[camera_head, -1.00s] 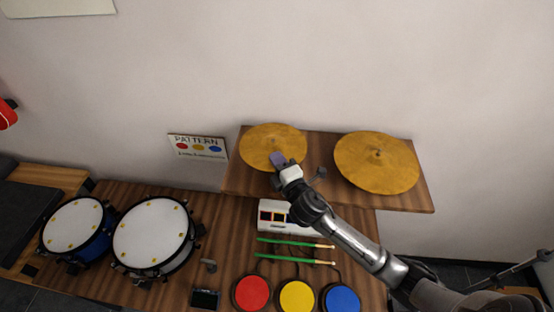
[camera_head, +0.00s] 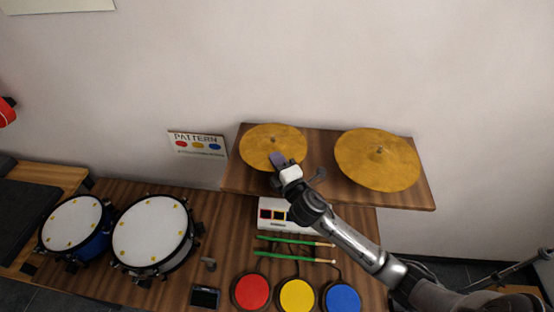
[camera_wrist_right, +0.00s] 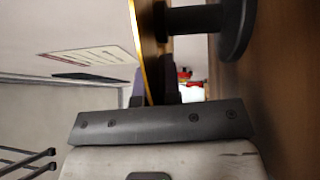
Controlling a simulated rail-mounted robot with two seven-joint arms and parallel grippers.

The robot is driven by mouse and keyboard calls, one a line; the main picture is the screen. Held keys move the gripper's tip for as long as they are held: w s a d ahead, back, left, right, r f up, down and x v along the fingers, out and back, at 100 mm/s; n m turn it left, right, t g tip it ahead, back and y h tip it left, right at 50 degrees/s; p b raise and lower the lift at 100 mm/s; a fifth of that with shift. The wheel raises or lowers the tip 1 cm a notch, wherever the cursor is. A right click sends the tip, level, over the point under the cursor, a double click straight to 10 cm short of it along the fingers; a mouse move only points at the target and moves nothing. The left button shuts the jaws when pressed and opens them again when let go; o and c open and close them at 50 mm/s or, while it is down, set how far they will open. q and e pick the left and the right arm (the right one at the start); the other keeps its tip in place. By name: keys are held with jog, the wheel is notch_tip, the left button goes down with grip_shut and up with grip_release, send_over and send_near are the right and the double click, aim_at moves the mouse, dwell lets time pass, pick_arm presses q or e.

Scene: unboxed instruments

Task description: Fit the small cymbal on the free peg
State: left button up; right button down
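The small gold cymbal (camera_head: 260,138) is at the left of the raised wooden shelf, nearly level. My right gripper (camera_head: 276,162) is at its front edge, one finger above and one below, and looks shut on the rim. In the right wrist view, the cymbal (camera_wrist_right: 147,45) shows edge-on between the fingers (camera_wrist_right: 155,92). A black peg (camera_wrist_right: 192,19) with a round base stands under it on the shelf. I cannot tell whether the peg's tip goes through the cymbal's hole. The large cymbal (camera_head: 365,165) sits on its own peg at the right. My left gripper is not in view.
The raised shelf (camera_head: 420,198) is against the wall. Below it are a white box (camera_head: 274,226), green drumsticks (camera_head: 285,240), red, yellow and blue pads (camera_head: 296,295), and two drums (camera_head: 150,232) at the left. A pattern sign (camera_head: 197,145) stands left of the shelf.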

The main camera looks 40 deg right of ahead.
jog(key=c, duration=1.2)
grip_release()
jog(key=shift+c, duration=0.2)
jog(key=shift+f, duration=0.1)
jog(key=b+v, duration=0.2)
jog(key=v, duration=1.1)
jog(key=shift+s, duration=0.4)
